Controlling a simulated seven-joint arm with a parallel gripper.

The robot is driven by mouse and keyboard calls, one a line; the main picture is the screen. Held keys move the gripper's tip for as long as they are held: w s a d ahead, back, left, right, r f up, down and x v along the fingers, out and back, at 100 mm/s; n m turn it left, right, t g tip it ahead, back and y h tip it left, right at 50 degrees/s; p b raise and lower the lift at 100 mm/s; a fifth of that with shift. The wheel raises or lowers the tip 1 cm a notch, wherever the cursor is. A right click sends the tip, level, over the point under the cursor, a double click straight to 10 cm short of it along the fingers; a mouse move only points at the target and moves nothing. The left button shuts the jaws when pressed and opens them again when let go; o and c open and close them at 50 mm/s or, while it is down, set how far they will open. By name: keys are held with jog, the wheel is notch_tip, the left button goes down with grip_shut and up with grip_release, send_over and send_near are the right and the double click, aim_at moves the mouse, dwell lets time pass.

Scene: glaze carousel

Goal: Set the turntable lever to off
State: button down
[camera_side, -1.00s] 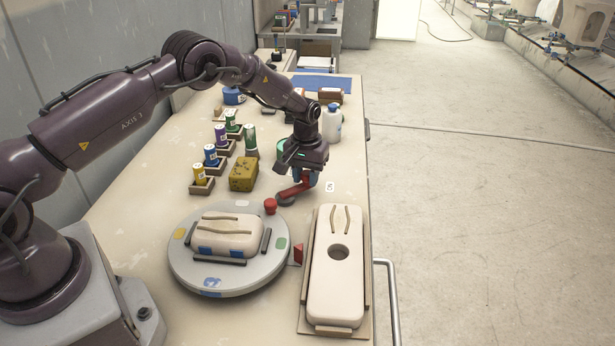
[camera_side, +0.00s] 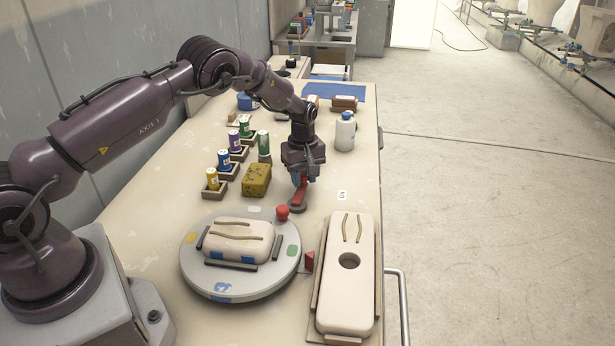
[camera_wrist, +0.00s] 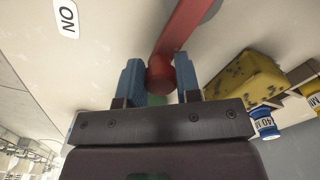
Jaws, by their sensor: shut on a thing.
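The turntable lever (camera_side: 300,195) is a red arm on a round grey pivot, standing just behind the turntable (camera_side: 215,287). Its free end points away from the turntable, toward the back of the bench. My gripper (camera_side: 305,177) is shut on that end. In the wrist view the lever (camera_wrist: 187,32) runs from its pivot at the top to a round red knob (camera_wrist: 160,74) between my two blue fingertips (camera_wrist: 160,82). A white label (camera_wrist: 66,18) reading ON lies to one side; this label (camera_side: 342,195) is right of the lever in the side view. I see no readable OFF label.
A yellow speckled block (camera_side: 257,180) and several colored bottles in small holders are to the left. A white bottle (camera_side: 345,132) stands behind, right. A long beige mold (camera_side: 346,290) lies in front, right.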

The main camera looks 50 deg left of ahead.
jog(key=shift+s+a+r+n, duration=0.1)
jog(key=shift+a+n, duration=0.05)
jog(key=shift+n, duration=0.25)
jog(key=c, duration=0.8)
grip_release()
notch_tip(320, 180, up, 13)
